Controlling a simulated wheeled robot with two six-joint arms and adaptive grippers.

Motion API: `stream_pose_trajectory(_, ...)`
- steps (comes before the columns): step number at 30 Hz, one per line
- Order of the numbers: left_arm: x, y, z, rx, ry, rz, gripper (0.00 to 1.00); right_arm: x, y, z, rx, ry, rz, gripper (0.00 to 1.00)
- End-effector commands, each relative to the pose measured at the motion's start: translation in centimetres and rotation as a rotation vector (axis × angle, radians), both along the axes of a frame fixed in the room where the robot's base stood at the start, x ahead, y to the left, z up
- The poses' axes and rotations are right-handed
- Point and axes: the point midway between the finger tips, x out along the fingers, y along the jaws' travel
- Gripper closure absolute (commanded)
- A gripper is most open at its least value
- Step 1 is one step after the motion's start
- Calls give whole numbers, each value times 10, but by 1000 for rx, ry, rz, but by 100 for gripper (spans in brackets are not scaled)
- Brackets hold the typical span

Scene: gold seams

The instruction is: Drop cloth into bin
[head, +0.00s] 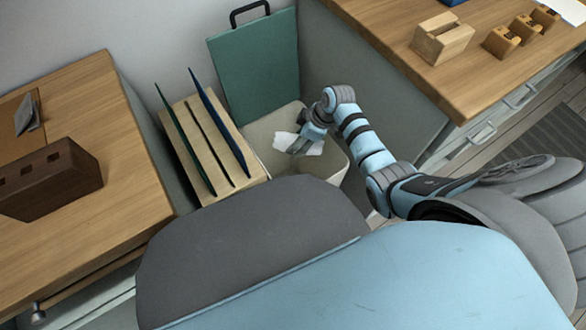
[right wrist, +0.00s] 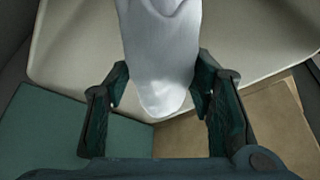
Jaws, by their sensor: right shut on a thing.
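A white cloth (head: 282,138) hangs in my right gripper (head: 303,144) above the open cream bin (head: 332,170). In the right wrist view the cloth (right wrist: 162,50) hangs between the two fingers of the right gripper (right wrist: 161,82), which is shut on it. The pale bin (right wrist: 75,50) fills much of the background there. Whether the cloth's lower end touches the bin's inside cannot be told. My left gripper is not in view.
A wooden rack (head: 181,108) holding green and blue panels stands close left of the bin. A green board (head: 255,70) with a black handle stands behind it. Wooden counters lie left (head: 130,185) and upper right (head: 400,38), with a dark block (head: 55,180) and light wooden blocks (head: 444,38).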

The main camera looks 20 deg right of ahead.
Motion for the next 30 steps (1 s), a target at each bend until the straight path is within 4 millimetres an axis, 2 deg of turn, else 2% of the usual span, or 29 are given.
stream_pose_trajectory(1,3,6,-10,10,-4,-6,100,0,0,-10,-1,-1,0,77)
stream_pose_trajectory(2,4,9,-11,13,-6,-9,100,0,0,-11,-1,-1,0,77)
stream_pose_trajectory(10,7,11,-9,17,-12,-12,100,0,0,-9,-1,1,-1,77)
stream_pose_trajectory(11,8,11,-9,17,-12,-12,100,0,0,-9,-1,1,-1,46)
stream_pose_trajectory(15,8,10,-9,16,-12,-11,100,0,0,-9,-1,1,-1,27)
stream_pose_trajectory(25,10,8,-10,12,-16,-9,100,-1,-1,-7,-1,0,-1,27)
stream_pose_trajectory(30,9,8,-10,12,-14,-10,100,-8,-11,21,-4,-3,0,27)
